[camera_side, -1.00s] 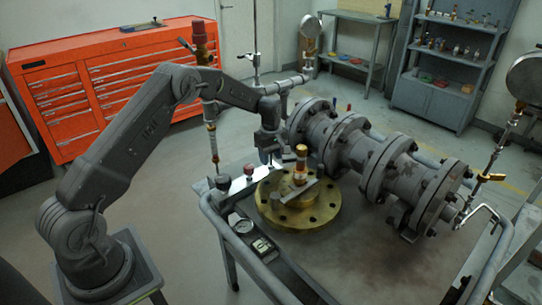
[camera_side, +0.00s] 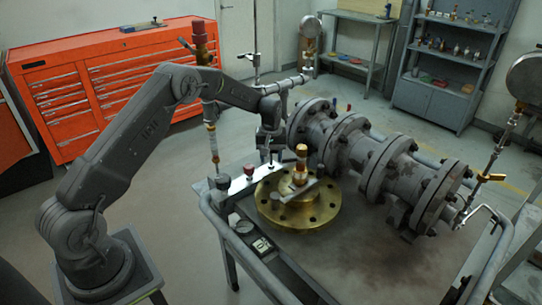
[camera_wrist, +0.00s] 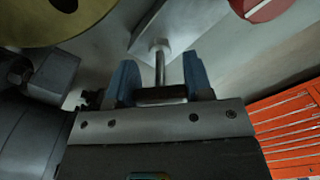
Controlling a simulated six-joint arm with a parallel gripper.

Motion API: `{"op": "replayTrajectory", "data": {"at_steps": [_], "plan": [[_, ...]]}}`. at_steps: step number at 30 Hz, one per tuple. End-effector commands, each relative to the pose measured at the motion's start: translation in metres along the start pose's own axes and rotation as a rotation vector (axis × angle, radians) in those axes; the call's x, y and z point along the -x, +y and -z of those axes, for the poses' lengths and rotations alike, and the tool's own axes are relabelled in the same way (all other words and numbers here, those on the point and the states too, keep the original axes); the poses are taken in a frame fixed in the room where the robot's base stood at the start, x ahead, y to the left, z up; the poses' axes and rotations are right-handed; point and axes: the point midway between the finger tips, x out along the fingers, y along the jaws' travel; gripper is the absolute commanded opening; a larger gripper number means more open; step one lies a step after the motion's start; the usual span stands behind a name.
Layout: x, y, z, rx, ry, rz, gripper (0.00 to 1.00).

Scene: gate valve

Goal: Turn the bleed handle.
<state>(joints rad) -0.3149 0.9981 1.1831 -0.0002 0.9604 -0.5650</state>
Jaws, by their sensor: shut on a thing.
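The bleed handle shows in the wrist view as a dark crossbar (camera_wrist: 162,95) on a slim metal stem rising from a pale metal plate (camera_wrist: 180,25). The blue fingertips of my gripper (camera_wrist: 161,82) stand on either side of it and are shut on the crossbar. In the side view my gripper (camera_side: 268,148) points down over the plate (camera_side: 243,183), behind the brass flange. The handle is too small and too hidden to make out there.
The brass flange (camera_side: 325,212) lies right of the plate, with the grey flanged pipe (camera_side: 385,165) beyond. A red knob (camera_side: 249,169) is close to my gripper; red also shows in the wrist view (camera_wrist: 258,8). The orange cabinet (camera_side: 110,85) stands behind.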

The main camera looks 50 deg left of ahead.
Motion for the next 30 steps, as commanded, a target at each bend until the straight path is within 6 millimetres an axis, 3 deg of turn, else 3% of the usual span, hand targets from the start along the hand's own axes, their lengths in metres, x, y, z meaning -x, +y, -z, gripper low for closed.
{"op": "replayTrajectory", "data": {"at_steps": [18, 30], "plan": [[0.0000, 0.0001, -0.0001, -0.576, 0.000, 0.000, 0.23], [-0.0001, 0.0001, -0.0001, -0.826, 0.000, 0.000, 0.23]]}}
